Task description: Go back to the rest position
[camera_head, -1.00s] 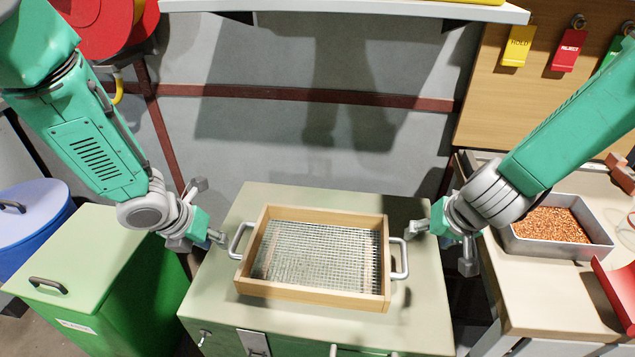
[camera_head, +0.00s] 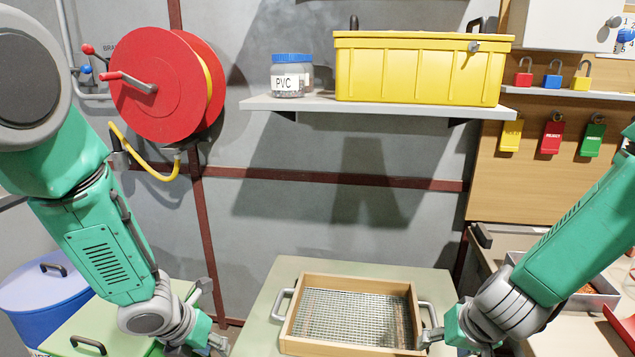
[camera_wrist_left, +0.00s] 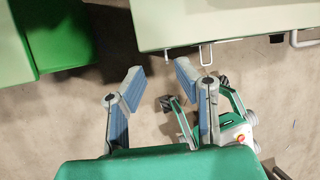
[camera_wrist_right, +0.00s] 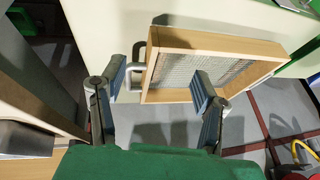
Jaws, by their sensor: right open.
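My left gripper (camera_head: 213,338) is at the lower left of the head view, left of the wooden-framed sieve and apart from it. In the left wrist view its two fingers (camera_wrist_left: 160,84) are spread and empty above the floor. My right gripper (camera_head: 432,338) is by the sieve's right handle. In the right wrist view its fingers (camera_wrist_right: 158,82) are apart, with the metal handle (camera_wrist_right: 137,68) showing between them near the left finger; I cannot tell if they touch. The sieve (camera_head: 350,281) sits on a pale green cabinet top (camera_head: 300,264).
A green bin (camera_head: 110,325) and a blue drum (camera_head: 45,295) stand at the left. A red hose reel (camera_head: 160,85) hangs on the wall. A shelf (camera_head: 250,103) holds a yellow toolbox (camera_head: 420,70) and a PVC jar (camera_head: 287,80). A workbench with a metal tray (camera_head: 600,290) is at the right.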

